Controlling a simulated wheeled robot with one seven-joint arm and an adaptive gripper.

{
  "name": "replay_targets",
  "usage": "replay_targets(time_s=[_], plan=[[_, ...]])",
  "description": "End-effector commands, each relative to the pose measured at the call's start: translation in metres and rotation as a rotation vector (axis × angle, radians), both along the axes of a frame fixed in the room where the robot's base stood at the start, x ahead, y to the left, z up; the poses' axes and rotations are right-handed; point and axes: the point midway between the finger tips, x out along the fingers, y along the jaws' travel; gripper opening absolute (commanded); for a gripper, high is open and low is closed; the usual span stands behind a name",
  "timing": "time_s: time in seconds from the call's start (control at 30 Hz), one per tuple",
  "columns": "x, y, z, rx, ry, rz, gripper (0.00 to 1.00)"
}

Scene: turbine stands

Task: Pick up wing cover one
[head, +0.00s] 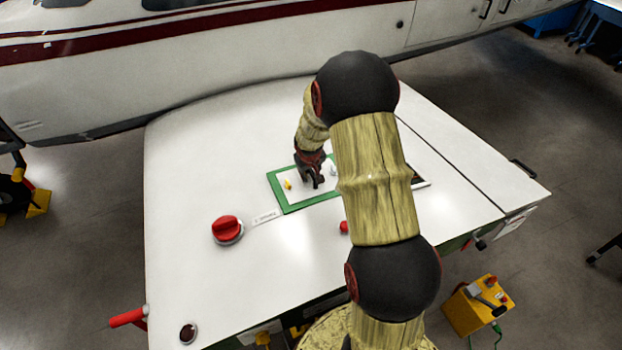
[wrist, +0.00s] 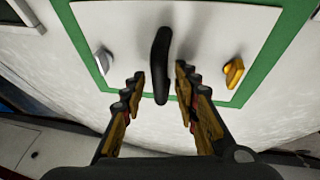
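The wing cover, a white panel with a green border (head: 294,207), lies on the white wing top in the head view. In the wrist view the white panel (wrist: 215,30) carries a black upright handle (wrist: 161,50), a grey latch (wrist: 105,60) on the left and a yellow latch (wrist: 233,72) on the right. The yellow latch also shows in the head view (head: 288,184). My gripper (head: 314,183) is over the panel. In the wrist view its fingers (wrist: 160,80) are apart, one on each side of the handle, with gaps showing. The handle is hidden in the head view.
A red knob (head: 227,229) and a small label (head: 265,218) lie left of the cover. A second red part (head: 344,227) is partly behind my arm. My arm hides the panel's right side. A white aircraft body (head: 220,60) stands behind.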

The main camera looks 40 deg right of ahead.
Motion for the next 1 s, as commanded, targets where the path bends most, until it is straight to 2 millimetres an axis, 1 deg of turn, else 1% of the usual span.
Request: replay_targets(time_s=[0.03,0.4,0.5,1.0], plan=[[0.0,0.0,0.0001,0.0,0.0,0.0,0.25],[-0.0002,0.0001,0.0001,0.0,0.0,0.0,0.04],[-0.0002,0.0001,0.0001,0.0,0.0,0.0,0.0],[-0.0001,0.0002,0.0003,0.0,0.0,0.0,0.0]])
